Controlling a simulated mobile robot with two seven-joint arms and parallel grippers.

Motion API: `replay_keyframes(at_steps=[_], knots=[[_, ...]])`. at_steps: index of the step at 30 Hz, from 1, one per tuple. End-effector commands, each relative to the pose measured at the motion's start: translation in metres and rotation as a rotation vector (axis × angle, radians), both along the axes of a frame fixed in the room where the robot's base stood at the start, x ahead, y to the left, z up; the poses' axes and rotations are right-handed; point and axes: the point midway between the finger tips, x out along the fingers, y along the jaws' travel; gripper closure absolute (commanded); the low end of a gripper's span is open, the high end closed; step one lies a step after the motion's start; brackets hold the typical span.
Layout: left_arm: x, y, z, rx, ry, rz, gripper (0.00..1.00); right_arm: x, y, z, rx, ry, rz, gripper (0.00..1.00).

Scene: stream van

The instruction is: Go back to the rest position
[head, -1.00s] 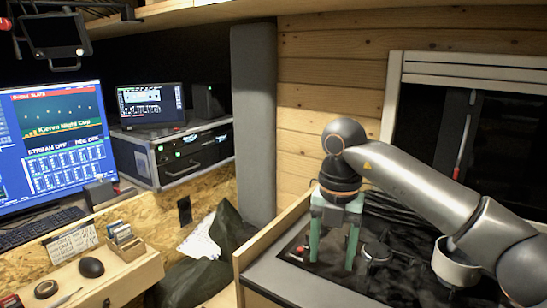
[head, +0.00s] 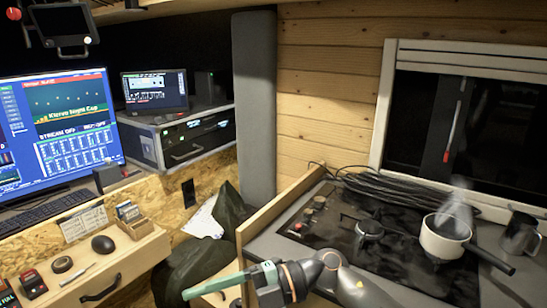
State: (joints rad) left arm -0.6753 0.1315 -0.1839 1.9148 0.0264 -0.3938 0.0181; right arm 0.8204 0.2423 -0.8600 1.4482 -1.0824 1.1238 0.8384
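My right gripper (head: 190,294) is low at the bottom of the head view, in front of the stove counter, with its green fingers pointing left. I see one finger clearly; the other is hidden or overlapped, so its opening does not show. Nothing is visible in its grasp. My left gripper is not in view.
A gas stove (head: 320,222) is set in the counter at right. On it a white saucepan (head: 442,240) steams, its dark handle pointing front right. A dark metal mug (head: 519,235) stands beside it. Black cables (head: 385,188) lie behind. A wooden drawer unit (head: 120,262) with a mouse (head: 103,244) is at left.

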Motion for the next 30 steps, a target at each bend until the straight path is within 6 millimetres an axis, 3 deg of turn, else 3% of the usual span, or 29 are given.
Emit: replay_keyframes(at_steps=[4,8,11,14,17,20,23,27,30], knots=[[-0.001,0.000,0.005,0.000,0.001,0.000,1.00,0.008,-0.001,0.015,0.293,0.174,-0.197,0.35],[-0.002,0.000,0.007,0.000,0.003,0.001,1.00,0.031,-0.024,0.012,0.480,0.335,-0.431,0.35],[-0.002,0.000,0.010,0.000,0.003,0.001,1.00,0.049,-0.051,-0.007,0.573,0.466,-0.635,0.35],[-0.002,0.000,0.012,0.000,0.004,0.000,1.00,0.062,-0.085,-0.040,0.618,0.604,-0.852,0.35],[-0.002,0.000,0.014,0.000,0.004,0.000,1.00,0.064,-0.123,-0.086,0.615,0.746,-1.075,0.35],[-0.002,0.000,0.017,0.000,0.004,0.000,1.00,0.052,-0.161,-0.140,0.565,0.893,-1.291,0.35],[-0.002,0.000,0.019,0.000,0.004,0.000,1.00,0.022,-0.198,-0.198,0.468,1.044,-1.493,0.35],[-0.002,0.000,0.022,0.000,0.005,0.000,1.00,-0.036,-0.238,-0.265,0.292,1.234,-1.706,0.35],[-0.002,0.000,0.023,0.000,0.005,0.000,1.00,-0.076,-0.256,-0.295,0.177,1.335,-1.798,0.35]])
